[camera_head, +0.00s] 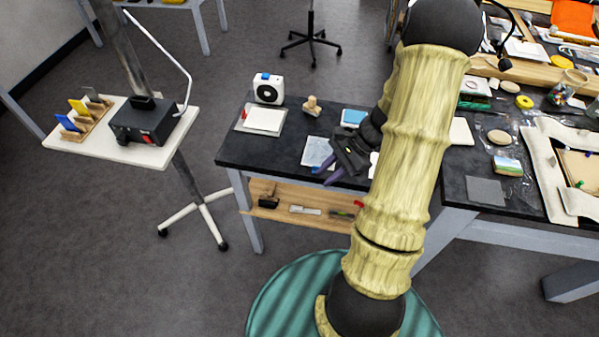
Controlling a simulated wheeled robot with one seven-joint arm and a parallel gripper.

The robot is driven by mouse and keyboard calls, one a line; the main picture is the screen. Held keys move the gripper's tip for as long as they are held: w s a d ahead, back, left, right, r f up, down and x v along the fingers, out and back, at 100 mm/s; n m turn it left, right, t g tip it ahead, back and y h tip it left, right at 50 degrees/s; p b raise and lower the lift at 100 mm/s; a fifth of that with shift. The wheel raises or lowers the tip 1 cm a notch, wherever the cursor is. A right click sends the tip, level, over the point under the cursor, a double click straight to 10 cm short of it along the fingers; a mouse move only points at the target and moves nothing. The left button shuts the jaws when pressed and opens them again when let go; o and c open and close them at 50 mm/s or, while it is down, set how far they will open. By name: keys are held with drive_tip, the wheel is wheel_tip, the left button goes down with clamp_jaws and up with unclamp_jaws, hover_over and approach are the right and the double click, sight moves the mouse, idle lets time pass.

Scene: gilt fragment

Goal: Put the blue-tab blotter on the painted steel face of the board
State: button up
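On the left, a small wooden rack (85,128) holds upright pieces with blue (67,123), yellow (78,106) and grey tops; I cannot tell whether the blue one is the blue-tab blotter. A pale flat board (264,119) lies on the dark bench's left end; I cannot tell which surface is the painted steel face. My gripper (328,173), with purple fingertips, hangs over the bench's front edge, beside a pale bluish sheet (316,149). Its fingertips stand apart with nothing visible between them. My arm hides part of the bench behind it.
A white wheeled stand (150,156) carries the rack and a black box (146,122) with a red switch. The dark bench (245,150) also holds a white device (268,88), a wooden stamp (311,105) and a blue block (353,117). Floor between stand and bench is clear.

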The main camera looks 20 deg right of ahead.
drive_tip(key=s+a+r+n+t+h, duration=0.2)
drive_tip(key=a+r+n+h, duration=0.6)
drive_tip(key=n, duration=0.8)
drive_tip(key=s+a+r, duration=0.2)
drive_tip(key=a, duration=0.1)
drive_tip(key=shift+s+r, duration=0.3)
drive_tip(key=shift+s, duration=0.1)
drive_tip(key=shift+o, duration=0.4)
